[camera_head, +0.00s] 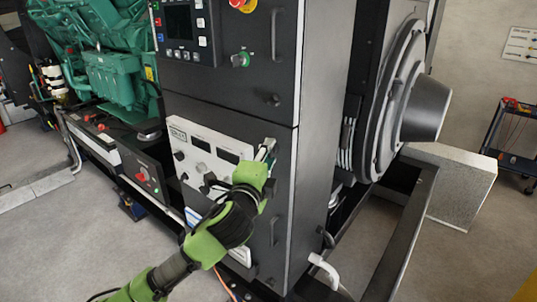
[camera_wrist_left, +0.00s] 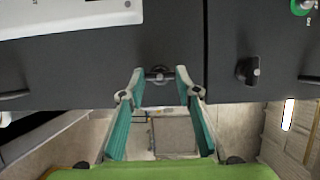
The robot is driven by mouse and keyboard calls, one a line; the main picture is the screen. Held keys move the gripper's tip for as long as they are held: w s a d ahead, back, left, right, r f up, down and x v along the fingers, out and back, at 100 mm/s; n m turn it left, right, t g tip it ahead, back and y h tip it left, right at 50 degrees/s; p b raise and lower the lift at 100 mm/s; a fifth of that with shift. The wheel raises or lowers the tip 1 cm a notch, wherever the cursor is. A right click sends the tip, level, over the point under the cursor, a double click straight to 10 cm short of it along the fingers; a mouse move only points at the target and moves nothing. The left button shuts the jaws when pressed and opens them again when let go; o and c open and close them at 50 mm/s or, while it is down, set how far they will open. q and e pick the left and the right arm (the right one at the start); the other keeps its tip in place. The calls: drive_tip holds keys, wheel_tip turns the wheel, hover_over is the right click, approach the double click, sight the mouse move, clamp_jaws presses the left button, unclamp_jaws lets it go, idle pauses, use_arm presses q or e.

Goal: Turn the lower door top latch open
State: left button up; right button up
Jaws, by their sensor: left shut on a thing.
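The lower door (camera_head: 225,165) is a dark cabinet door with a white instrument panel. Its top latch (camera_wrist_left: 160,75) is a small dark knob just on the lower-door side of the door seam in the left wrist view. My left gripper (camera_wrist_left: 160,73) is shut on this latch, with a fingertip on either side of it. In the head view the left gripper (camera_head: 267,151) reaches the upper right corner of the lower door, and its fingers and wrist hide the latch. I cannot tell the latch's exact angle. My right gripper is out of view.
The upper door (camera_head: 245,75) carries its own latch (camera_head: 273,100) just above the seam, plus a green knob (camera_head: 240,60). A lower-door handle (camera_head: 273,230) lies below my gripper. A generator frame (camera_head: 400,245) stands to the right. Open floor (camera_head: 480,235) lies farther right.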

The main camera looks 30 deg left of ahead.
use_arm(q)
drive_tip(key=o, duration=1.1)
drive_tip(key=v, duration=0.7)
drive_tip(key=shift+s, duration=0.2)
